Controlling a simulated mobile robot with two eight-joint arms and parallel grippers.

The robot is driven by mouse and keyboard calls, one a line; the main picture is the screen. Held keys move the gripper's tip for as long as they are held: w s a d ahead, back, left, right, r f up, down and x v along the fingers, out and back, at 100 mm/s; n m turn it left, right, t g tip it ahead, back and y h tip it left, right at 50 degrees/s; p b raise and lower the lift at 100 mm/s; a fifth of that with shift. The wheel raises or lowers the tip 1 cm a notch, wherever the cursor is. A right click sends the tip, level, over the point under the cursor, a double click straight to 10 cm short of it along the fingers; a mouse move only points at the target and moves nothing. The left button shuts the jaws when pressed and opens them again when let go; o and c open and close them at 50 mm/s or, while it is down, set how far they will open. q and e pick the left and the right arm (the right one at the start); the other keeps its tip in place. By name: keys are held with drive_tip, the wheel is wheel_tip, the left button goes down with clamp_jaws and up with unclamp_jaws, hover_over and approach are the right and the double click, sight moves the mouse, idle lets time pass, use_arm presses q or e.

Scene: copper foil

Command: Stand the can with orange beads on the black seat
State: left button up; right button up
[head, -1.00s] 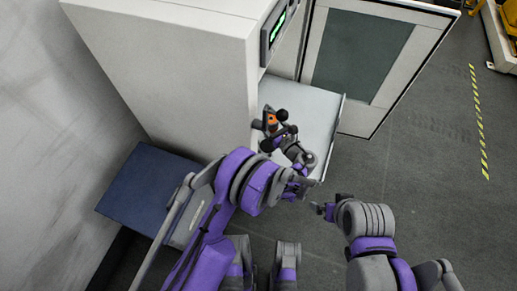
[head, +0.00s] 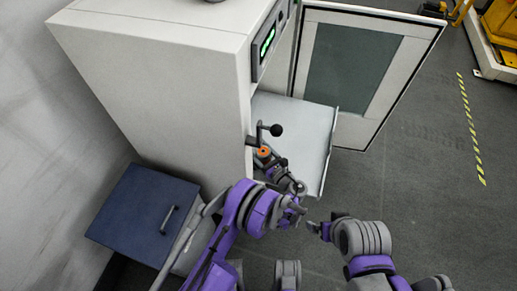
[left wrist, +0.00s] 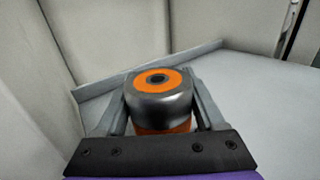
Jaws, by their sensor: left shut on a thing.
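The can with orange beads (left wrist: 160,103) is a metal can with an orange ring on top and orange showing below its metal band. It stands upright between the two grey fingers of my left gripper (left wrist: 160,112), which is shut on it. In the head view its orange top (head: 263,151) shows over the light shelf. I cannot see whether its base touches anything. I cannot make out a black seat with certainty; a dark bar (head: 252,141) lies just beyond the can. My right gripper (head: 318,228) is low in the head view, apart from the can; its fingers are too small to read.
The light shelf (head: 308,125) is otherwise clear, between the white cabinet (head: 160,65) and an open windowed door (head: 365,65). A blue drawer unit (head: 135,215) stands at the left.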

use_arm(q)
drive_tip(key=shift+f, duration=0.2)
drive_tip(key=o, duration=1.6)
drive_tip(key=shift+r, duration=0.1)
drive_tip(key=shift+r, duration=0.1)
